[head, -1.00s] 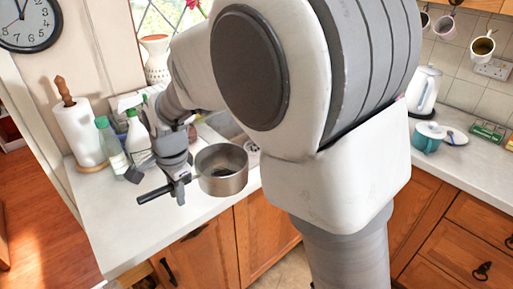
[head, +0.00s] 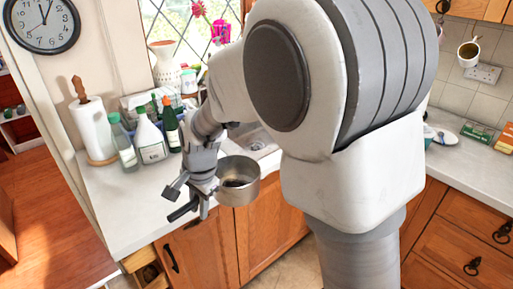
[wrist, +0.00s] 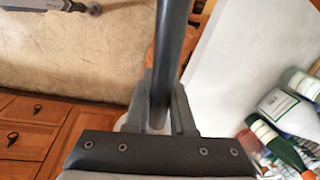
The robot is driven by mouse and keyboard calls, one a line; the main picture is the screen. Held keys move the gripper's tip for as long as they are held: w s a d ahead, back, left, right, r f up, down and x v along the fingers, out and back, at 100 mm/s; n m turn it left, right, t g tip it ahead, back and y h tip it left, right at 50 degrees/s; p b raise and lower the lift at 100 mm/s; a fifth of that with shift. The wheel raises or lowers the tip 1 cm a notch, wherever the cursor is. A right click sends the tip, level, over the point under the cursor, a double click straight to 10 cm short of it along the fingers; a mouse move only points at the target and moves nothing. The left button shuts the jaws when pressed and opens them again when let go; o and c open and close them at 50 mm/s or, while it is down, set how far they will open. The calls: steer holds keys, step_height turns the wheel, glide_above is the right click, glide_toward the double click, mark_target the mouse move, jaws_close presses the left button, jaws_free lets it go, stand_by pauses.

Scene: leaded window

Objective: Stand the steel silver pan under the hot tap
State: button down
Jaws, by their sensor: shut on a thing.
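The steel silver pan (head: 238,184) hangs level in the head view, in front of the counter's front edge, with its open top up. Its dark handle (head: 184,211) points to the lower left. My gripper (head: 200,196) is shut on this handle. In the wrist view the dark handle (wrist: 172,60) runs between my two fingers (wrist: 160,108); the pan's bowl is not clear there. Part of the sink (head: 262,150) shows behind the pan, largely hidden by my arm. The hot tap is not visible.
Several bottles, such as the white spray bottle (head: 150,137), stand on the counter (head: 120,195) left of my gripper, near a paper towel roll (head: 92,130). A patterned vase (head: 166,65) stands by the window. Wooden cupboards (head: 205,245) lie below.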

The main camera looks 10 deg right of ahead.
steer(key=d+f+n, duration=0.4)
steer(key=d+f, duration=0.1)
steer(key=d, duration=0.3)
steer(key=d+f+n+g, duration=0.1)
steer(key=d+f+n, duration=0.4)
steer(key=d, duration=0.4)
steer(key=shift+d+f+g+y, duration=0.2)
steer(key=shift+f+g+y, duration=0.1)
steer(key=shift+f, duration=0.05)
steer(key=shift+w+d, duration=0.1)
